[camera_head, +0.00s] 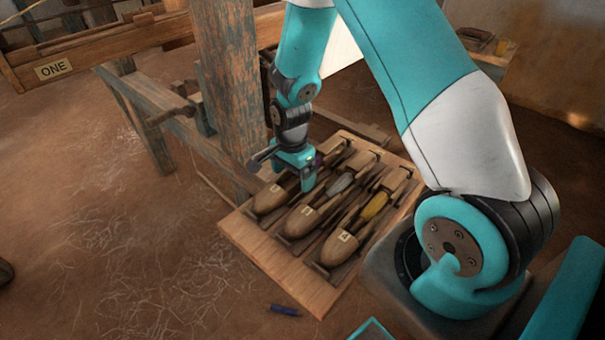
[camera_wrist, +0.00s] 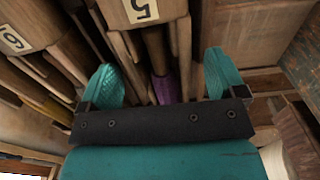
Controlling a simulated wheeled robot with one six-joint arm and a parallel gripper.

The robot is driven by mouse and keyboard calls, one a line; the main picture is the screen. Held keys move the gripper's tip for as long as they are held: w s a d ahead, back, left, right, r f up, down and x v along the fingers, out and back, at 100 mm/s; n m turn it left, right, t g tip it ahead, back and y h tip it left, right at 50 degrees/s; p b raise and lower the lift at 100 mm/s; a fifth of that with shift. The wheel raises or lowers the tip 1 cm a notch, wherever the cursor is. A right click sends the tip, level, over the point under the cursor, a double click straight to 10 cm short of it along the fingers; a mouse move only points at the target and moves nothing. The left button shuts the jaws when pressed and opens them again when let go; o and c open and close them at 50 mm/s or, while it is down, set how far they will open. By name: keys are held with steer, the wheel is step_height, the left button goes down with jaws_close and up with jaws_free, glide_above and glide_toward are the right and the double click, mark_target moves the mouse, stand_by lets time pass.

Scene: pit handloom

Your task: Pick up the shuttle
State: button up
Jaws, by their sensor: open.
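Three wooden boat-shaped shuttles lie side by side in a wooden rack (camera_head: 262,248). The left shuttle (camera_head: 270,200) has a purple bobbin, the middle shuttle (camera_head: 302,219) a pale grey one and the right shuttle (camera_head: 341,247) a yellow one. My gripper (camera_head: 305,182) points down over the left shuttle. In the wrist view my gripper (camera_wrist: 161,78) has its two teal fingers apart, with the left shuttle (camera_wrist: 172,28), labelled with a 5-like digit, between them. I cannot tell whether the fingers touch it. My gripper hides part of this shuttle in the head view.
A weathered loom post (camera_head: 229,80) stands just behind and left of the rack. A beam marked ONE (camera_head: 110,52) crosses the upper left. A small dark blue object (camera_head: 285,310) lies on the floor in front of the rack. The floor at left (camera_head: 110,230) is mostly open.

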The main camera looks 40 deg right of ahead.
steer(key=c, duration=1.2)
steer(key=shift+o, duration=0.2)
steer(key=shift+r, duration=0.1)
step_height(320, 180, up, 28)
steer(key=p, duration=0.2)
